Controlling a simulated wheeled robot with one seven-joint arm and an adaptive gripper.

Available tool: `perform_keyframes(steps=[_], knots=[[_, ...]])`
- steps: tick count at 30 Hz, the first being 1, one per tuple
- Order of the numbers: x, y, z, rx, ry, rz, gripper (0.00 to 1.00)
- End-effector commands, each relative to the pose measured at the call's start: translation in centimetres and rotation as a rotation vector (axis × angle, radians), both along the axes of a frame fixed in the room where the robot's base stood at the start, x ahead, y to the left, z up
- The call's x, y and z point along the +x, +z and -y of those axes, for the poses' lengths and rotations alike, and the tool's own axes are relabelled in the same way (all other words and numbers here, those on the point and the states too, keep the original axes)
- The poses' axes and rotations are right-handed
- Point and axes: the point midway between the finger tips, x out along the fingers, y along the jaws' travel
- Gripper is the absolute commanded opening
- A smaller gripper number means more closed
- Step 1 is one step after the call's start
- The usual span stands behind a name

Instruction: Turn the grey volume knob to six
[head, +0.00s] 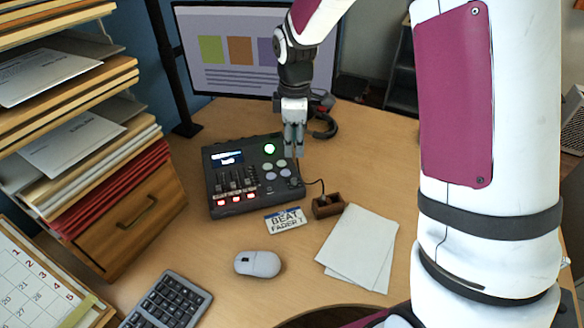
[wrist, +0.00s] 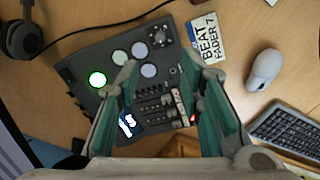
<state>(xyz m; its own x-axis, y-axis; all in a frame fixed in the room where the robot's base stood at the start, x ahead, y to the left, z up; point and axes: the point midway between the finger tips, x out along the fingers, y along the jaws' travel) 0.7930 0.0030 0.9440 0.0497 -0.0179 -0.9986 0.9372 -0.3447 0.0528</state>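A black mixer box (head: 215,180) with a small screen, faders and round pads lies on the desk. It also shows in the wrist view (wrist: 72,72). A dark grey round knob (wrist: 158,37) is near the box's edge by the name card, with marks around it too small to read. My gripper (head: 294,153) points down over the box's right part. In the wrist view my gripper (wrist: 160,56) is open and empty, its fingers apart, with the knob just beyond and between the tips. Which way the knob points I cannot tell.
A "BEAT FADER 7" card (head: 285,220), brown block (head: 327,206), papers (head: 358,247), mouse (head: 257,264) and keyboard (head: 168,302) are in front. A monitor (head: 225,50) and headphones (wrist: 22,38) are behind.

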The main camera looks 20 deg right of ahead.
Motion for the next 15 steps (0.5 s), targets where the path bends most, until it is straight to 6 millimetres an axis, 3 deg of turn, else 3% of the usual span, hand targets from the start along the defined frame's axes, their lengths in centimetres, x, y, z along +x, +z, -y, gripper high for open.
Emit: perform_keyframes(steps=[15], knots=[[0.4, -9.5, 0.2, 0.000, -0.002, -0.004, 0.34]])
